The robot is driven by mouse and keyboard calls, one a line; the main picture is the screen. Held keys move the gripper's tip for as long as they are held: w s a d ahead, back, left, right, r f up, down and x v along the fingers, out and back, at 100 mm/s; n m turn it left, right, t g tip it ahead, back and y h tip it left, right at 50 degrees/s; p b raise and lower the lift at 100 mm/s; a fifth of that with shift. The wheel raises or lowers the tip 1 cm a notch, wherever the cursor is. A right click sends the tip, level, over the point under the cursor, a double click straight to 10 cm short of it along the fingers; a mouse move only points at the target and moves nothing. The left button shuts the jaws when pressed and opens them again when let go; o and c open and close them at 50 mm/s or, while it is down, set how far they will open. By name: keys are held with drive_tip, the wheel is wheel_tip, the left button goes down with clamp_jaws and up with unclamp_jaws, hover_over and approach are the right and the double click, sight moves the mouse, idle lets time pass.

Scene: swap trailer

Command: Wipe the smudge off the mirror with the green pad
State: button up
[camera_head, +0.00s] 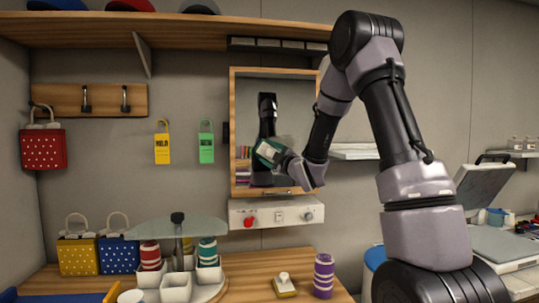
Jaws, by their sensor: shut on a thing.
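The mirror (296,103) hangs on the back wall in a wooden frame. It reflects my dark arm and, low on its left side, some coloured items. My gripper (275,153) is in front of the mirror's lower half, reaching left. I cannot tell whether the pad touches the glass. A faint grey patch (286,141) shows just above my gripper and may be the smudge. My gripper and arm hide part of the glass.
A white panel with a red knob (249,222) sits below the mirror. A wooden shelf (190,32) runs above. Yellow (162,148) and green (206,148) tags hang left.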

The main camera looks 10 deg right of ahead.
sight(293, 149)
drive_tip(key=shift+w, duration=1)
drive_tip(key=shift+d, duration=0.1)
drive_tip(key=shift+s+d, duration=0.15)
drive_tip(key=shift+d, duration=5.75)
drive_tip(key=shift+w, duration=0.2)
drive_tip(key=shift+a, duration=0.1)
